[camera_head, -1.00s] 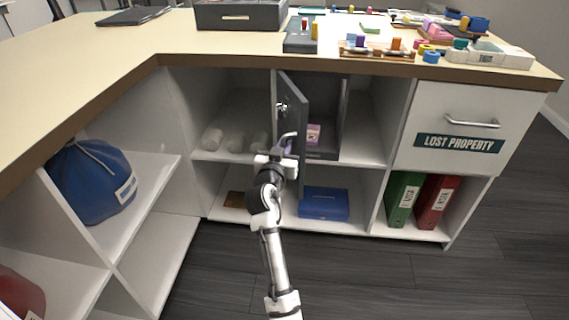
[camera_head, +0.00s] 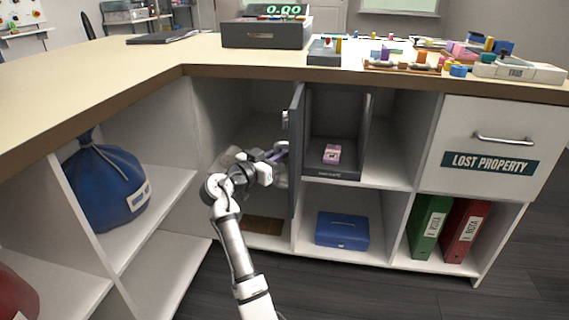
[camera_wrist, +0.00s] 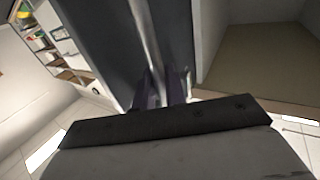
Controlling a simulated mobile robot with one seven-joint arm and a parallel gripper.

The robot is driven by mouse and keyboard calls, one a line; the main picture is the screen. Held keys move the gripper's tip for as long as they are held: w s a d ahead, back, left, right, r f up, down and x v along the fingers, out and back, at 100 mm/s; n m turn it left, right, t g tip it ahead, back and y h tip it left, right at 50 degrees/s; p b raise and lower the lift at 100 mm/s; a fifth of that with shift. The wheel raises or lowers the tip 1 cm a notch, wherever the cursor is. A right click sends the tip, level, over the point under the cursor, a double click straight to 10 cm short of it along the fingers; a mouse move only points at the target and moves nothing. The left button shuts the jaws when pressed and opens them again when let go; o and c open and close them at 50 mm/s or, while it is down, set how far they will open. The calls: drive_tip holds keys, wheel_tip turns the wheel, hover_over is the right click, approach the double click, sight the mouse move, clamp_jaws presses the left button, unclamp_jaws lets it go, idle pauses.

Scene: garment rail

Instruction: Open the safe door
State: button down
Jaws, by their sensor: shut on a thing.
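The grey safe (camera_head: 338,127) sits in the upper middle shelf bay and its inside is in view. Its dark door (camera_head: 297,160) stands swung out toward me, seen nearly edge-on at the safe's left side. A small pink and purple box (camera_head: 332,155) lies on the safe floor. My gripper (camera_head: 282,151) is on the left, outer face of the door. In the wrist view my gripper (camera_wrist: 162,88) is shut on the shiny bar-like door handle (camera_wrist: 147,30), against the dark door face (camera_wrist: 105,40). The exact grip is partly hidden by the fingers.
Below are a blue cash box (camera_head: 342,231) and green (camera_head: 428,222) and red (camera_head: 465,230) binders. A lost property drawer (camera_head: 500,135) is at right. The counter (camera_head: 200,60) overhangs the shelves.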

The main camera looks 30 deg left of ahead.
drive_tip(key=shift+s+a+f+h, duration=0.1)
drive_tip(key=shift+a+h, duration=0.2)
drive_tip(key=c, duration=1.5)
unclamp_jaws()
drive_tip(key=shift+c, duration=0.2)
drive_tip(key=shift+s, duration=0.1)
drive_tip(key=v, duration=1.3)
drive_tip(key=shift+s+a, duration=0.15)
drive_tip(key=shift+s, duration=0.2)
